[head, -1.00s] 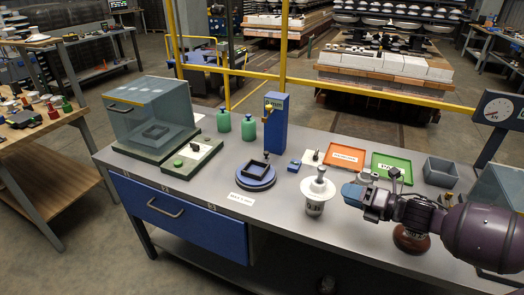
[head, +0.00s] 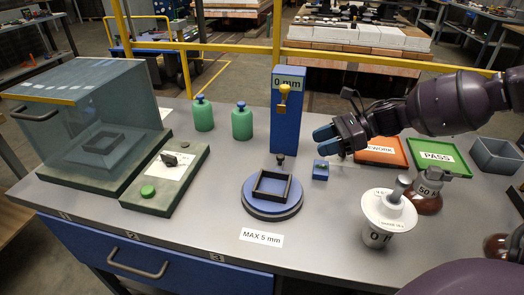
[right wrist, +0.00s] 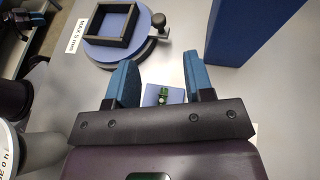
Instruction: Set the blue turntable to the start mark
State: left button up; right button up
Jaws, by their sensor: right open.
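The blue turntable (head: 271,186) is a round disc on a dark base near the middle of the bench, with a black square frame (head: 289,190) on top. In the right wrist view the turntable (right wrist: 147,30) is at the top, with a small grey knob at its edge (right wrist: 158,20). A start mark cannot be made out. My right gripper (head: 328,143) is open and empty, to the right of and behind the turntable. A small blue block with a green top (head: 320,172) is below it and shows between the fingers in the right wrist view (right wrist: 176,96). My left gripper is not seen.
A blue post (head: 286,125) marked "0 mm" stands behind the turntable. A white insulator (head: 388,212) stands at right, a glass-covered box (head: 60,150) and switch panel (head: 178,190) at left. Orange (head: 385,160) and green trays lie behind. Bench around the "MAX 5 mm" label (head: 262,238) is clear.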

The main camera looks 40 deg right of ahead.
aim_at(274, 180)
jog(key=shift+w+a+f, duration=0.1)
jog(key=shift+w+f, duration=0.05)
jog(key=shift+a, duration=0.2)
jog(key=b+x, duration=0.1)
jog(key=x, duration=0.1)
jog(key=b+x, duration=0.1)
jog(key=shift+a+f, duration=0.3)
jog(key=shift+f, duration=0.2)
jog(key=b+x, duration=0.2)
jog(key=x, duration=0.3)
jog(key=shift+w+r+b, duration=0.1)
jog(key=shift+b, duration=0.3)
jog(key=shift+w+a, duration=0.25)
jog(key=shift+a, duration=0.3)
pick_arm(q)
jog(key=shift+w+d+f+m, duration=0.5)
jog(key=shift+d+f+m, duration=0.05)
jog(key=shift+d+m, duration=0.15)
pick_arm(e)
jog(key=shift+r, duration=0.1)
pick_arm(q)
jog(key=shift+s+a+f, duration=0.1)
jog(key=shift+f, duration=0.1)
pick_arm(e)
grip_shut()
